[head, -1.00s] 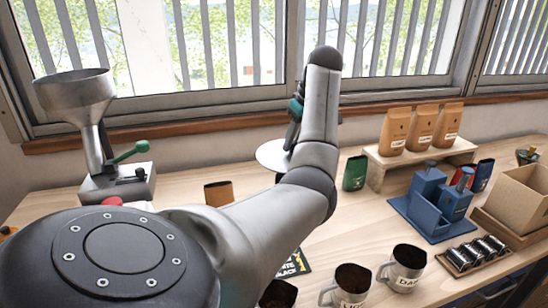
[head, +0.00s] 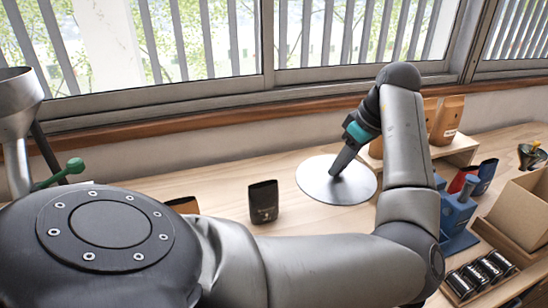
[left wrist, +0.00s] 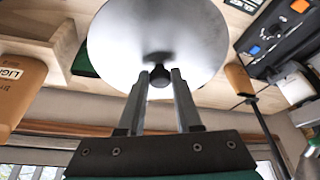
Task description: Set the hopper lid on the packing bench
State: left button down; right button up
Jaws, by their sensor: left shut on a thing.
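The hopper lid (head: 312,190) is a flat, round, pale grey disc over the middle of the packing bench (head: 225,185). My left gripper (head: 337,170) comes down on it from above, at a tilt. In the left wrist view the lid (left wrist: 157,30) fills the top middle, and the gripper's two fingers (left wrist: 160,84) are shut on its dark knob (left wrist: 160,76). The lid looks low and roughly level, but I cannot tell whether it touches the bench. My right gripper is not in view.
A black bag (head: 263,202) stands left of the lid. A wooden riser (head: 455,150) with kraft bags (head: 447,120), blue holders (head: 457,212), a cardboard box (head: 525,205) and a tray of cans (head: 480,275) are at the right. A metal hopper (head: 17,105) is far left.

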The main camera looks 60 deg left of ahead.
aim_at(342, 180)
pick_arm(q)
jog(key=shift+s+f, duration=0.1)
jog(key=shift+f, duration=0.55)
jog(key=f, duration=0.2)
jog(key=f+b, duration=0.1)
jog(key=f, duration=0.1)
jog(key=shift+s+d+f, duration=0.1)
jog(key=shift+s+d, duration=0.05)
jog(key=shift+d, duration=0.05)
notch_tip(342, 180, down, 14)
jog(key=shift+a+b, duration=0.1)
jog(key=shift+b, duration=1)
jog(key=shift+f, duration=0.25)
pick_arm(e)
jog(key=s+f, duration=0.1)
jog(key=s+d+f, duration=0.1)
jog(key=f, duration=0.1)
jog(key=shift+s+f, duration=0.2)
pick_arm(q)
jog(key=shift+f, duration=0.2)
jog(key=c, duration=0.6)
grip_release()
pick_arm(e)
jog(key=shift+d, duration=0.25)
